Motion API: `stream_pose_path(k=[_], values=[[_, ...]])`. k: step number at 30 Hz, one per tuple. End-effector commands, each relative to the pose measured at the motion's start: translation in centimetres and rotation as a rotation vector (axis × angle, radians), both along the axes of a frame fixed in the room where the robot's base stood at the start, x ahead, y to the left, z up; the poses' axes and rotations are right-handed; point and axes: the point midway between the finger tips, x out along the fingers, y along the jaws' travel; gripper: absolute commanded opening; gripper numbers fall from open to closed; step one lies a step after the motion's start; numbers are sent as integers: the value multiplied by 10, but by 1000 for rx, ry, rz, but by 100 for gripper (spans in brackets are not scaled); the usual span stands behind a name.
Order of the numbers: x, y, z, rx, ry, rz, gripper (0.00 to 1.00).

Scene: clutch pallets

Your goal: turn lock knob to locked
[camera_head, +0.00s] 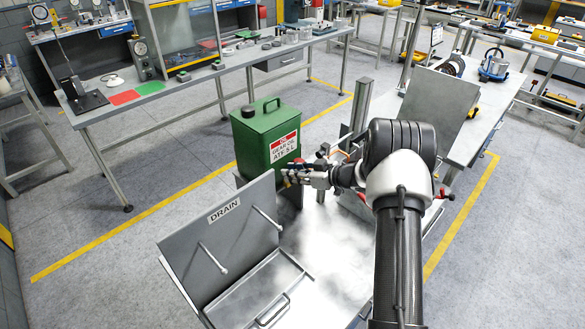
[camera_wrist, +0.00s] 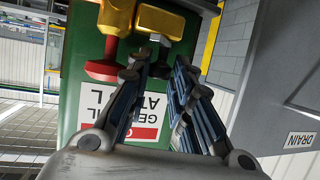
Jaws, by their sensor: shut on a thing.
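The green gear oil can (camera_head: 268,132) stands at the middle of the bench, with a red and white label. In the wrist view its green front (camera_wrist: 85,120) carries brass fittings (camera_wrist: 160,20). A red handle (camera_wrist: 104,69) hangs from the left fitting. A small grey knob (camera_wrist: 160,40), which looks like the lock knob, projects from the right fitting between my fingertips. My gripper (camera_wrist: 156,66) is shut on this knob, low on the can's front. The fingertips partly hide it, and its turned position cannot be read. In the head view my gripper (camera_head: 288,178) covers the fittings.
A grey panel marked DRAIN (camera_head: 222,235) stands tilted close to my gripper, with a metal tray (camera_head: 262,283) at its foot. A grey upright plate (camera_head: 437,105) stands to the right of the can. A long workbench (camera_head: 200,85) with tools runs behind. Grey floor lies between.

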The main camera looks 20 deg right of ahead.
Motion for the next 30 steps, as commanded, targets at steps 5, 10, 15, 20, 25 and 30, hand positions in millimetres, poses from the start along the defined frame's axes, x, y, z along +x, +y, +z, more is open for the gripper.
stream_pose_path(k=[5, 10, 15, 20, 25, 30], values=[[2, -3, 1, -1, -3, 94, 0], [3, -4, 0, -1, -3, 150, 0], [4, -4, 1, 0, -4, 176, 0], [4, -4, 1, -1, -3, 182, 0], [4, -3, 1, 0, -4, 181, 0], [4, -3, 1, 0, -4, 181, 27]])
